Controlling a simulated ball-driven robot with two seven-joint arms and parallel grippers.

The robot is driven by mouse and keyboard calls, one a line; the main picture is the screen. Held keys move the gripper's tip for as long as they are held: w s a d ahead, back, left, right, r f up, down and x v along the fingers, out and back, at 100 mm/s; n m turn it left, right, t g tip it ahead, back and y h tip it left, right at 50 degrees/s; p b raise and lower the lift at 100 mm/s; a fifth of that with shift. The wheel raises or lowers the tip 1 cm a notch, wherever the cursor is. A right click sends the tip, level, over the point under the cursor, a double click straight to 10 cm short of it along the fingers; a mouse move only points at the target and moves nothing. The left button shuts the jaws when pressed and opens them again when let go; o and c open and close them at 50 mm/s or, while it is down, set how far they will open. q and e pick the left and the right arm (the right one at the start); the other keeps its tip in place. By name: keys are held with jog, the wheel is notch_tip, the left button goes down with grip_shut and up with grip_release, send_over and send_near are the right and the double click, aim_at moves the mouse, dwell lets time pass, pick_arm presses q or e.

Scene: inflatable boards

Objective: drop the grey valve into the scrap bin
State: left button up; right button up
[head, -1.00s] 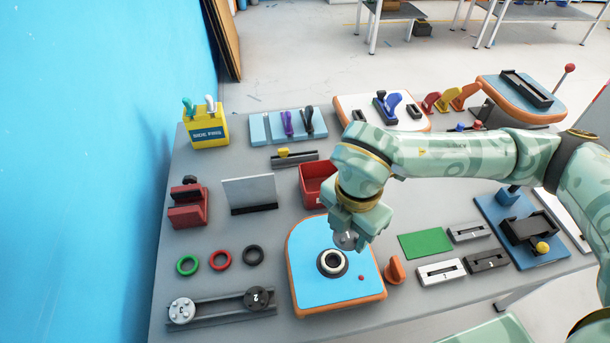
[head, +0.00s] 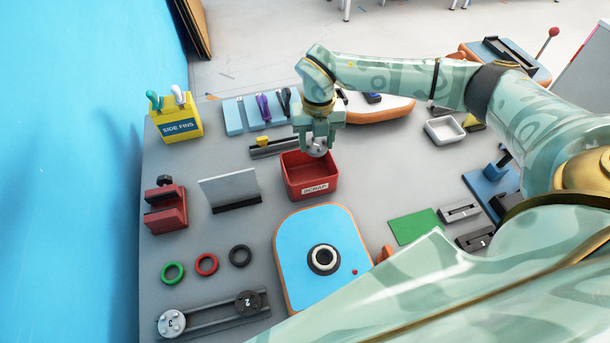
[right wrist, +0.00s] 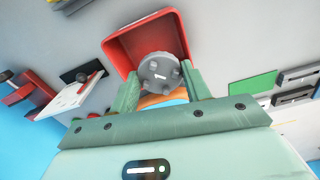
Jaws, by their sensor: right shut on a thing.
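The grey valve (head: 317,147) is a round disc with small knobs and a white mark, which shows clearly in the right wrist view (right wrist: 160,77). My right gripper (head: 318,143) is shut on it; in the right wrist view its two fingers (right wrist: 163,88) flank the disc. The red scrap bin (head: 312,188), labelled SCRAP, stands open on the table below. The gripper and valve are over the bin's far part, and the bin also shows behind the valve in the right wrist view (right wrist: 118,50). My left gripper is not in view.
A blue board with an orange edge (head: 297,235) and a black ring seat (head: 323,259) lies in front of the bin. A grey upright plate (head: 230,190) is left of it. A rail with a yellow slider (head: 270,147) is behind left. Two numbered discs (head: 171,323) sit on a front-left rail.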

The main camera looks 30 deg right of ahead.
notch_tip(320, 180, down, 5)
jog(key=b, duration=0.3)
jog(key=shift+b, duration=0.3)
jog(key=shift+r, duration=0.15)
jog(key=o, duration=1)
jog(key=shift+o, duration=0.2)
notch_tip(320, 180, up, 16)
jog(key=p, duration=0.2)
jog(key=shift+r+p, duration=0.15)
jog(key=shift+p, duration=0.15)
